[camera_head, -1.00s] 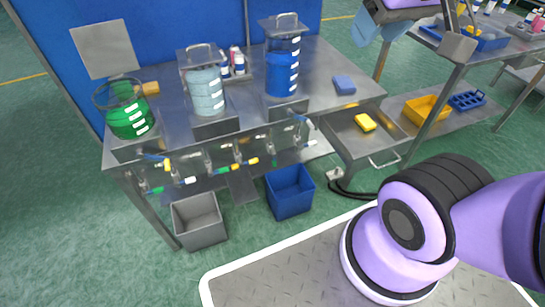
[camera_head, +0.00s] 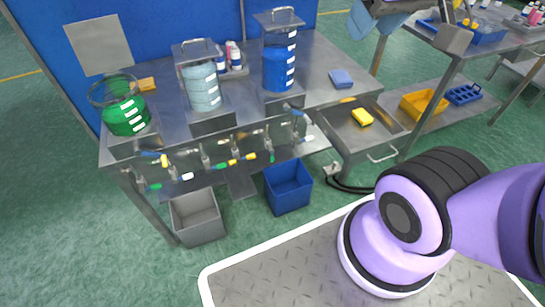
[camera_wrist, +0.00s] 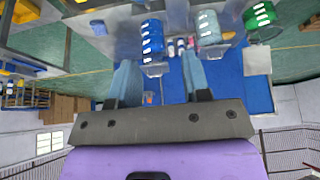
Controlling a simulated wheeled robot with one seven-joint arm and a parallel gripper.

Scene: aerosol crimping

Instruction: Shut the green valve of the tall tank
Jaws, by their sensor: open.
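The tall tank (camera_head: 279,70) is a clear cylinder of blue liquid with white level marks and a handled lid, standing at the right of the tank row on the steel bench. It also shows upside down in the wrist view (camera_wrist: 152,40). Small taps with coloured levers line the bench front below the tanks.
A grey bin (camera_head: 197,218) and a blue bin (camera_head: 288,187) sit below. An open drawer (camera_head: 340,128) with a yellow sponge (camera_head: 362,117) juts out at right.

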